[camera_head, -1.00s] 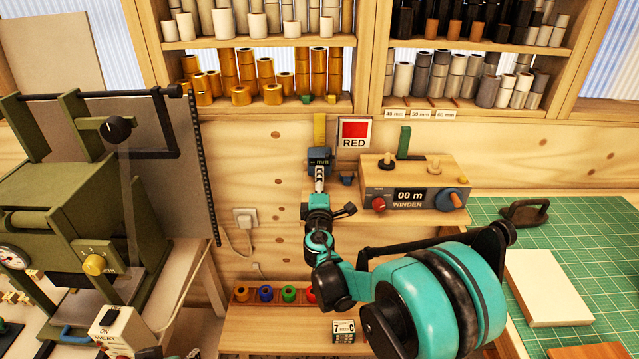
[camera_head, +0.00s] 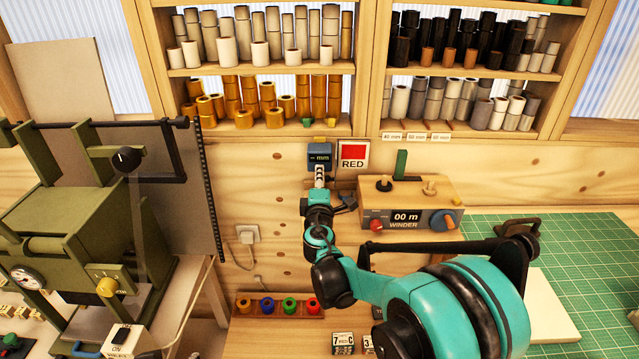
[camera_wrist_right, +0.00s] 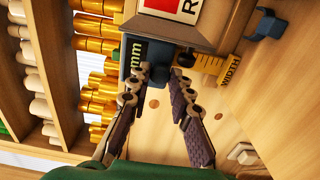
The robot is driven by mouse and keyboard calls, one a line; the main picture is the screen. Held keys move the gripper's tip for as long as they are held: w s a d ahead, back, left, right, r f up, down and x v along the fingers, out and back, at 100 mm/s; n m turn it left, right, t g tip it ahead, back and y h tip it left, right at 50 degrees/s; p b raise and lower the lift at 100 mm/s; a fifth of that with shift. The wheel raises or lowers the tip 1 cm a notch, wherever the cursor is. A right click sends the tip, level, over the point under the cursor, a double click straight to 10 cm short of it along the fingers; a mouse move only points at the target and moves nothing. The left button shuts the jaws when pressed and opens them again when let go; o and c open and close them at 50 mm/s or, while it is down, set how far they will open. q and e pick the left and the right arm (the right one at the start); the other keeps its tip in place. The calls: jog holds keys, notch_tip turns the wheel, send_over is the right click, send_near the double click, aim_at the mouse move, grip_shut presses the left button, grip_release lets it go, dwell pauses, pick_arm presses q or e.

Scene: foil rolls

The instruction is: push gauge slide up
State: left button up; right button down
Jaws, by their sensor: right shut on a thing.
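The gauge slide (camera_head: 319,154) is a blue block with a dark "mm" display on the wooden wall, level with the RED sign (camera_head: 354,153). In the right wrist view the slide (camera_wrist_right: 134,62) is at the fingertips, and the yellow scale marked WIDTH (camera_wrist_right: 231,70) shows to the right. My right gripper (camera_head: 319,174) reaches up from below and is shut on the slide. The exact finger contact is partly hidden. My left gripper is not in view.
The winder (camera_head: 408,205) stands on a small shelf to the right of my arm. Shelves with foil rolls (camera_head: 265,105) are just above. A green press (camera_head: 75,220) fills the left. A rack of coloured rolls (camera_head: 278,305) lies below.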

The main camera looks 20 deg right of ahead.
jog(key=shift+w+r, duration=0.1)
jog(key=shift+r, duration=0.4)
jog(key=c, duration=1.4)
grip_release()
jog(key=shift+r, duration=0.1)
jog(key=shift+o, duration=0.2)
jog(key=v, duration=1.2)
